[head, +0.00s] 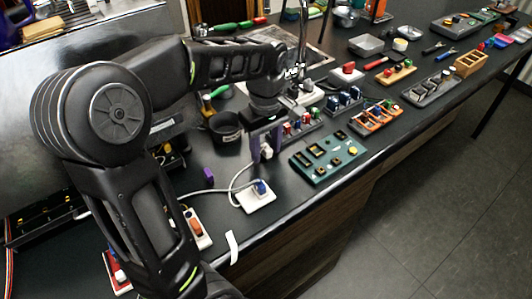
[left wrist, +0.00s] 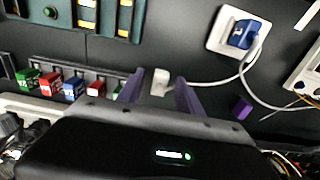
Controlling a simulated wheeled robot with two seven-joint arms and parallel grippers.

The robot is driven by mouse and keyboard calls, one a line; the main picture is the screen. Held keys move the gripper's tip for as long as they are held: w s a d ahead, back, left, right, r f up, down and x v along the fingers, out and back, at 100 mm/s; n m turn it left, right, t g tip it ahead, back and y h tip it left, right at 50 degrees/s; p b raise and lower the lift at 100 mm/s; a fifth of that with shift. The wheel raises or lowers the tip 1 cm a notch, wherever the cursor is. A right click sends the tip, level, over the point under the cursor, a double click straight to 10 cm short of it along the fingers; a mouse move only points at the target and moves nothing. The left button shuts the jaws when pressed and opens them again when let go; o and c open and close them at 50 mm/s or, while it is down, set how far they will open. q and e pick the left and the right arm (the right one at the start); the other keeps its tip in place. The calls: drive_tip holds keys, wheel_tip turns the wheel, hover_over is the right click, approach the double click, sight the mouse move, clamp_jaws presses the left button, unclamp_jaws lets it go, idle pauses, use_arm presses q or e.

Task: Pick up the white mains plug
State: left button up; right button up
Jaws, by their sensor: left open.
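The white mains plug (left wrist: 160,82) shows in the left wrist view between the two purple fingers of my left gripper (left wrist: 158,86), with a gap on each side. A pale cable runs from it to the right. In the head view the plug (head: 267,152) is a small white block among the purple fingers of my left gripper (head: 265,148), partly hidden by them. The left gripper is open and points down over the black bench. Whether the plug touches the bench is hard to tell. My right gripper is in neither view.
A white plate with a blue connector (head: 260,189) lies in front, the cable looping to it. A green panel (head: 328,157) is to the right, and a black round pot (head: 226,128) is to the left. A purple block (head: 209,174) lies nearby. Racks of coloured parts (head: 301,125) stand behind.

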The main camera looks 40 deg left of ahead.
use_arm(q)
drive_tip(key=shift+c, duration=0.4)
clamp_jaws()
idle(0.4)
